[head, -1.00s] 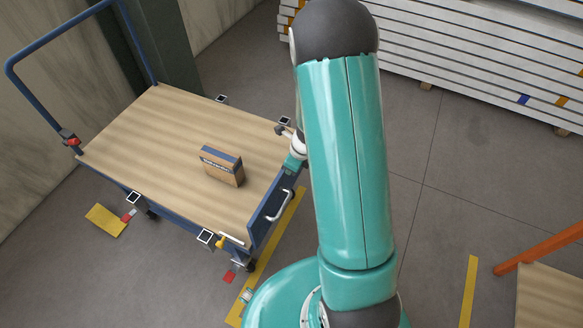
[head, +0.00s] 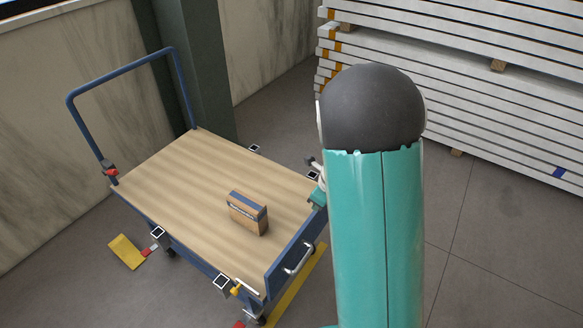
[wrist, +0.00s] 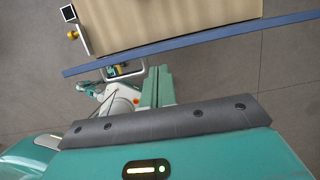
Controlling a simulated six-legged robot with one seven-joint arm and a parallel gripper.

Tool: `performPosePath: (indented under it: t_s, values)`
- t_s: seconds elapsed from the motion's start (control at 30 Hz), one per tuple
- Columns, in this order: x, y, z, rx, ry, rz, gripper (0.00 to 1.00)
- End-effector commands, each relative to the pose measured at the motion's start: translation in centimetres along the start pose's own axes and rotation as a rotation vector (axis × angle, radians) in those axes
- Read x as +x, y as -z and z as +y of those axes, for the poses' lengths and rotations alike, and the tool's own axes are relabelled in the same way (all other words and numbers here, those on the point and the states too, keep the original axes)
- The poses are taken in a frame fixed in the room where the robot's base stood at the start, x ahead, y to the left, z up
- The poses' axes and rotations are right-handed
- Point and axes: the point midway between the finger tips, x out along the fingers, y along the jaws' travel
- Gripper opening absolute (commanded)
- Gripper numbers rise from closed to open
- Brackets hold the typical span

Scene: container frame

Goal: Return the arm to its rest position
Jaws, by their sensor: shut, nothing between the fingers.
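My arm rises at the right of the middle in the head view, a teal link with a dark round joint on top. My gripper mostly hides behind it; a small teal part shows at the link's left edge, by the cart's right edge. In the wrist view my gripper (wrist: 157,86) shows as two teal fingers close together, with nothing held. They point toward the blue rail at the cart's edge. A small brown box with a blue top (head: 247,213) stands upright on the cart's wooden deck (head: 185,185), apart from my gripper.
The blue cart handle (head: 125,72) rises at the deck's far left end. A blue rail (head: 290,258) with a metal handle runs along the right end. Stacked white panels (head: 480,90) stand at the back right. Grey floor (head: 490,250) lies open at the right.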

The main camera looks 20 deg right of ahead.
Motion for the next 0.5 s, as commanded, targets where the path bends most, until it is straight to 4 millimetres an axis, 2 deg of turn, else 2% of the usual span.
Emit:
performPosePath:
  t_s: [0.17,0.27,0.37,0.5]
  values:
    - [-0.1,0.1,0.1,-0.006,0.000,-0.001,0.00]
    - [-1.2,-0.5,0.6,-0.066,0.000,-0.014,0.00]
    - [-3.5,-1.6,1.9,-0.210,0.000,-0.040,0.00]
    - [-8.0,-3.2,4.7,-0.519,0.012,-0.080,0.00]
